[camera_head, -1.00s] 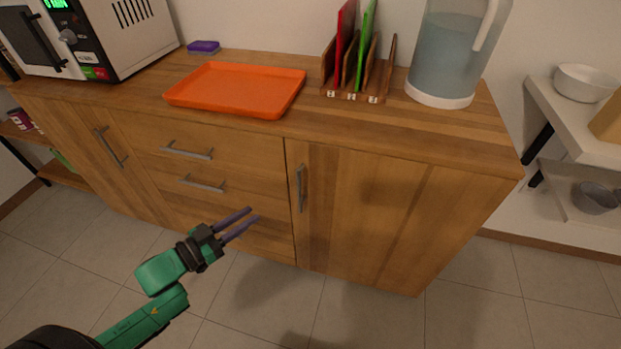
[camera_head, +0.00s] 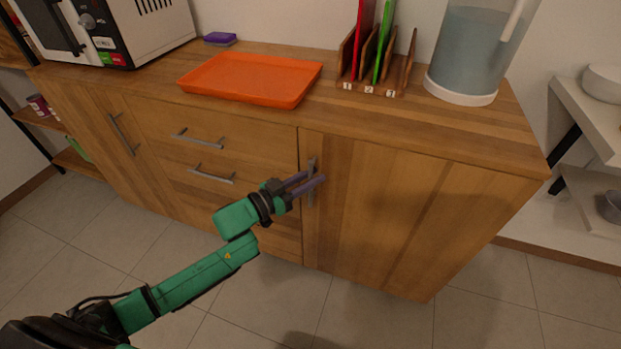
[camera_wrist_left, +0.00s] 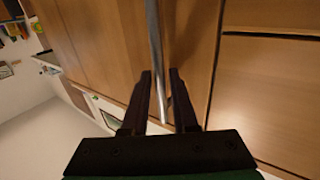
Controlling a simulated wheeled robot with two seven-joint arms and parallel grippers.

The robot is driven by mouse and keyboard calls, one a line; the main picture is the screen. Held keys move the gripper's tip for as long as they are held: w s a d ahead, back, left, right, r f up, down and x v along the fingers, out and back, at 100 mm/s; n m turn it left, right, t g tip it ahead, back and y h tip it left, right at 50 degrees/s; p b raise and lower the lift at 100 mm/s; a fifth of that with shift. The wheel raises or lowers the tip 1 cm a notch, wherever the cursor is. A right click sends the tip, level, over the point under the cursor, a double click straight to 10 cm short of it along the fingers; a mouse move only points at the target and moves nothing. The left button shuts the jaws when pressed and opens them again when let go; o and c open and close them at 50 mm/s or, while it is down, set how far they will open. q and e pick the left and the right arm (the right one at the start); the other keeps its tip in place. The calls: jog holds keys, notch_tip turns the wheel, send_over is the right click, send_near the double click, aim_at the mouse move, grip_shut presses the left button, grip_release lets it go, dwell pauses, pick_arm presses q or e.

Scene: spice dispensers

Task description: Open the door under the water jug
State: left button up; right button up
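The water jug (camera_head: 471,52) stands on the right end of the wooden counter. The door (camera_head: 395,215) below it is shut, with a vertical metal handle (camera_head: 311,182) near its left edge. My left gripper (camera_head: 315,180) is at this handle. In the left wrist view the handle (camera_wrist_left: 156,60) runs between the two dark fingers of the left gripper (camera_wrist_left: 160,88). The fingers are apart, with gaps visible beside the bar. My right gripper is not in view.
An orange tray (camera_head: 250,80), a rack with red and green boards (camera_head: 375,70) and a microwave (camera_head: 105,30) are on the counter. Drawers with handles (camera_head: 212,174) are left of the door. A shelf (camera_head: 590,115) stands at the right. The floor before the door is clear.

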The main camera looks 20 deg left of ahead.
pick_arm(q)
grip_shut()
dwell(1.4)
